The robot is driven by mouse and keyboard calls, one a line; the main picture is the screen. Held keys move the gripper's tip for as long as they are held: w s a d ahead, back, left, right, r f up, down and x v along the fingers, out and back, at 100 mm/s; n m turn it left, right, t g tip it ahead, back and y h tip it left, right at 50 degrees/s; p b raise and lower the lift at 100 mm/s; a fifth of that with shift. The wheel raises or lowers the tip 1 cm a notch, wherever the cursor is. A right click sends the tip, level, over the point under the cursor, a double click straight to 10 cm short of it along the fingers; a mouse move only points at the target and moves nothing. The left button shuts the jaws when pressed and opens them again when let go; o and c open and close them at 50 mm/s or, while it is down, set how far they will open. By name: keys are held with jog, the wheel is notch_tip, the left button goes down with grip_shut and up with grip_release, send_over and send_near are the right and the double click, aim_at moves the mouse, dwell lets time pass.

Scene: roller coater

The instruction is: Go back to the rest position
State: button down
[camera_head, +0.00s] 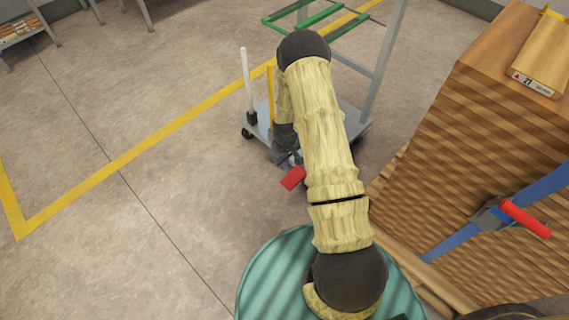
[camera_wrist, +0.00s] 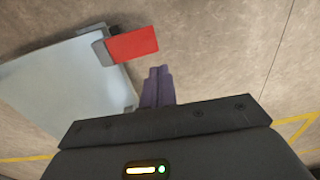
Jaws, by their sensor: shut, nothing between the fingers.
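My gripper (camera_wrist: 160,72) is shut and empty in the wrist view, its two narrow fingers together. In the head view my gripper (camera_head: 296,160) is low beside the trolley (camera_head: 256,125), partly hidden by my own arm in its beige sleeve. A red, flat piece (camera_head: 293,179) is just below the gripper there. In the wrist view the red piece (camera_wrist: 132,44) joins a grey block at the corner of the trolley's grey platform (camera_wrist: 70,80), ahead and left of my fingertips. It appears apart from the fingers.
A tall stack of wooden boards (camera_head: 480,130) stands at the right, with a blue strap and a red-handled buckle (camera_head: 525,218). A ribbed green drum (camera_head: 270,285) is below my arm. A green-barred frame (camera_head: 318,17) rises behind. The floor at the left is clear, marked by yellow lines.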

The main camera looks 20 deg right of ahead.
dwell(0.3)
jog(key=s+a+r+m+t+p, duration=0.1)
jog(key=s+r, duration=0.1)
jog(key=r, duration=0.9)
jog(key=s+a+r+m+p, duration=0.1)
jog(key=s+a+r, duration=0.1)
jog(key=r, duration=0.8)
jog(key=s+a+r+m+t+p, duration=0.2)
jog(key=s+a+r+m, duration=0.1)
jog(key=s+r, duration=1.1)
notch_tip(320, 180, up, 38)
jog(key=p, duration=3.7)
jog(key=shift+w+d, duration=0.2)
jog(key=shift+w, duration=0.25)
jog(key=shift+f, duration=0.1)
